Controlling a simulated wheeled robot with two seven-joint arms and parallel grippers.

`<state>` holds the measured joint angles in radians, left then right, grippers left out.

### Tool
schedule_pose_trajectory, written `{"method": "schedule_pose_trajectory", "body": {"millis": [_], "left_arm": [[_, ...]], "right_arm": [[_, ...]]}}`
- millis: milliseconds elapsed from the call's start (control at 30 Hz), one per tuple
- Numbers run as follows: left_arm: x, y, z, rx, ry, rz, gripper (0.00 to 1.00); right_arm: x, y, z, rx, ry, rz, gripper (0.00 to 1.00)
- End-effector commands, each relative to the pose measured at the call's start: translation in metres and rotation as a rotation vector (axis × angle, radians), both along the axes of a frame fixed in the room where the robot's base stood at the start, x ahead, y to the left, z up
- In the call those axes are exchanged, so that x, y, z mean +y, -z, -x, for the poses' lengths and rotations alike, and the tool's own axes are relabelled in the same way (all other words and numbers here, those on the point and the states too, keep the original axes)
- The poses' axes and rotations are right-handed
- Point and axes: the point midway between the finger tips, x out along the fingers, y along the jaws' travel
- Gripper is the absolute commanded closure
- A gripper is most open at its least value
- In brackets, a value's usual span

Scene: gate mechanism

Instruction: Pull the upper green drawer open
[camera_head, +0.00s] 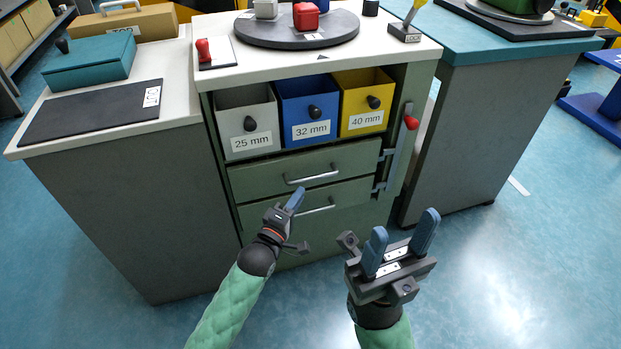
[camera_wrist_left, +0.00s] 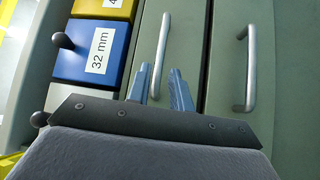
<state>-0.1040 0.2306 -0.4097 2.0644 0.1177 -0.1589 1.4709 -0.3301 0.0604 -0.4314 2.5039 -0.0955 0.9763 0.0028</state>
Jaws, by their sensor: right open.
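The upper green drawer (camera_head: 255,180) appears shut, flush with the cabinet front below the coloured bins. Its silver bar handle (camera_head: 312,177) also shows in the left wrist view (camera_wrist_left: 163,50). My left gripper (camera_head: 296,198) is just in front of and below this handle in the head view. In the left wrist view its two blue fingers (camera_wrist_left: 160,72) are apart, with the end of the handle showing between them; I cannot tell contact. My right gripper (camera_head: 403,240) is open and empty, right of the drawers, over the floor.
The lower green drawer (camera_head: 356,192) has a similar handle (camera_wrist_left: 247,68). Grey, blue and yellow bins (camera_head: 308,105) sit above. A red-knobbed lever (camera_head: 411,122) and latch brackets (camera_head: 385,170) stand along the right edge. Open floor (camera_head: 500,270) lies right.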

Motion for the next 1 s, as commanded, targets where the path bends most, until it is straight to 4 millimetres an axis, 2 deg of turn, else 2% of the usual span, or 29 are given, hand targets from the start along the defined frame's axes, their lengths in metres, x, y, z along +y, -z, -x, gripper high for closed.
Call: {"method": "schedule_pose_trajectory", "body": {"millis": [167, 600, 800, 1000], "left_arm": [[-0.004, -0.001, -0.007, 0.009, 0.003, 0.017, 0.78], [-0.029, -0.008, -0.056, 0.008, 0.002, 0.014, 0.78], [-0.035, -0.010, -0.067, 0.010, 0.002, 0.014, 0.78], [-0.036, -0.010, -0.068, 0.010, 0.002, 0.014, 0.78]], "right_arm": [[0.000, 0.001, -0.001, 0.001, -0.003, -0.001, 0.49], [0.003, 0.006, -0.002, -0.001, -0.026, -0.013, 0.49], [0.004, 0.007, -0.002, -0.004, -0.033, -0.016, 0.49], [0.004, 0.006, -0.002, -0.004, -0.035, -0.016, 0.49]]}}
